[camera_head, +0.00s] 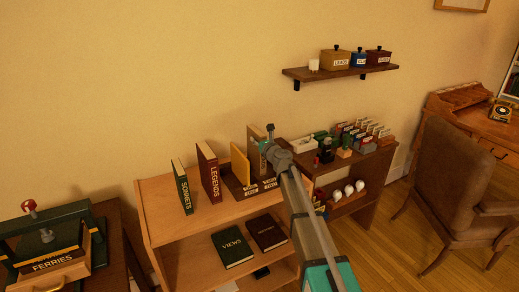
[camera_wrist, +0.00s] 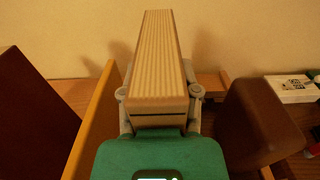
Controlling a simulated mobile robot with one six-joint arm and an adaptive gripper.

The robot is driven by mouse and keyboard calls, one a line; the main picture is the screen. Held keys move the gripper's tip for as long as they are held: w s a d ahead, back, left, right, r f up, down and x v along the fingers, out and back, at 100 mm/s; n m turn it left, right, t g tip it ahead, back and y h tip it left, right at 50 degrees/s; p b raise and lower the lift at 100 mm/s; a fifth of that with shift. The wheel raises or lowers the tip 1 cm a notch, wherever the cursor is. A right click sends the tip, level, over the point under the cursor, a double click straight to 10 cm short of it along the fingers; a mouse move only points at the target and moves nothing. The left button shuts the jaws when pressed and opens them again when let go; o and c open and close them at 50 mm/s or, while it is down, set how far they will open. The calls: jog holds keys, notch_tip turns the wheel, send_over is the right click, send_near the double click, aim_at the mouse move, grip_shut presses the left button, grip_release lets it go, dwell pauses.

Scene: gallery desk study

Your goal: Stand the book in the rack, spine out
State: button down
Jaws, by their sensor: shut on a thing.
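My gripper (camera_head: 268,148) is shut on a tan book (camera_head: 255,143), which stands upright between its grey fingers. In the wrist view the book (camera_wrist: 156,62) shows a ribbed, pale face that looks like page edges; its spine is not visible. A dark brown rack (camera_head: 232,188) with small white labels sits on the wooden bookcase. A yellow book (camera_head: 240,167) stands in the rack, just left of the held book, and shows at the left in the wrist view (camera_wrist: 93,122). The arm partly hides the rack's right side, and I cannot tell whether the held book touches the rack.
Green SONNETS (camera_head: 183,189) and red LEGENDS (camera_head: 209,174) books stand left of the rack. Two books (camera_head: 232,249) lie on the shelf below. A low cabinet (camera_head: 362,172) with small items is at the right. A wall shelf (camera_head: 341,75) with boxes hangs above.

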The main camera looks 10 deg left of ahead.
jog(key=shift+f+b, duration=1.9)
jog(key=shift+f, duration=0.1)
jog(key=shift+c, duration=1.6)
grip_release()
jog(key=v, duration=1.2)
